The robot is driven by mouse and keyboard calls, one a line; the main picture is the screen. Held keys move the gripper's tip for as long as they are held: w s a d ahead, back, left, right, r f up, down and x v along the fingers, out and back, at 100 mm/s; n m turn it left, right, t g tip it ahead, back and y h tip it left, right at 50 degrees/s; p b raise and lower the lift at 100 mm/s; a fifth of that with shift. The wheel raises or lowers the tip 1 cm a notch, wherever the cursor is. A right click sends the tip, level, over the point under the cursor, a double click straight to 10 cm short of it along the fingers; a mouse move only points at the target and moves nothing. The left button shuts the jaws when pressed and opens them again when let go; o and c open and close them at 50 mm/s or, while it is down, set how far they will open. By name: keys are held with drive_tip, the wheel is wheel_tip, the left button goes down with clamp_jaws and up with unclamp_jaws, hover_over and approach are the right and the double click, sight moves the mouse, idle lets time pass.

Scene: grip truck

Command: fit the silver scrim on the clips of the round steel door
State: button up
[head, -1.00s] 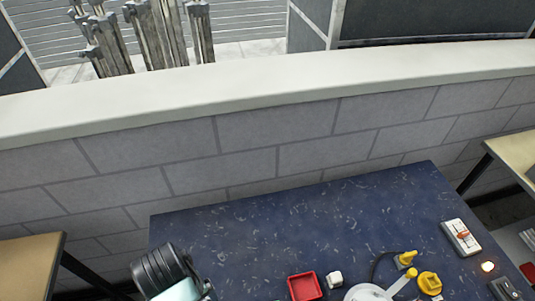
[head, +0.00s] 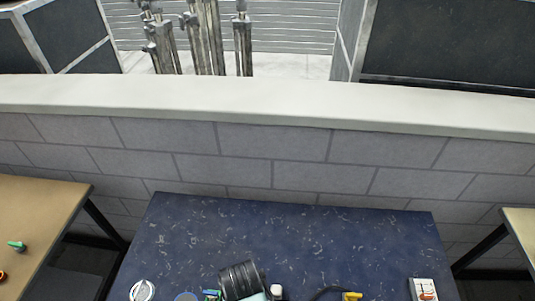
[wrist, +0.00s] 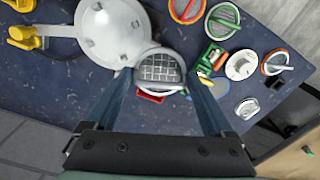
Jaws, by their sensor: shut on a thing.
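My gripper (wrist: 165,78) is shut on the silver scrim (wrist: 160,68), a round grey mesh disc with a pale rim, held between its fingertips above the blue table. A large, round, pale grey metal piece (wrist: 113,32) lies at upper left in the wrist view, apparently the round steel door. Small lugs show on it, perhaps its clips. The scrim overlaps its lower right edge in the picture; I cannot tell if they touch. In the head view the fingertips, the scrim and the door do not show.
A red tray (wrist: 150,97) is partly hidden behind the scrim. Yellow fittings (wrist: 22,36) and a black cable lie left of the door. A red-rimmed disc (wrist: 187,9), a green-rimmed one (wrist: 223,20), an orange-rimmed one (wrist: 277,62) and a white spool (wrist: 241,65) lie right. The back of the blue table (head: 285,225) is clear.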

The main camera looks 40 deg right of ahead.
drive_tip(key=s+d+m+p, duration=0.3)
drive_tip(key=s+d+m, duration=0.1)
drive_tip(key=s+d, duration=0.15)
drive_tip(key=f+b, duration=0.2)
drive_tip(key=s+f+b, duration=0.1)
drive_tip(key=f+b, duration=0.1)
drive_tip(key=b, duration=0.1)
drive_tip(key=shift+s+f, duration=0.1)
drive_tip(key=shift+f, duration=0.15)
drive_tip(key=shift+p, duration=0.8)
idle(0.5)
drive_tip(key=shift+f, duration=1.1)
idle(1.9)
drive_tip(key=o, duration=1.1)
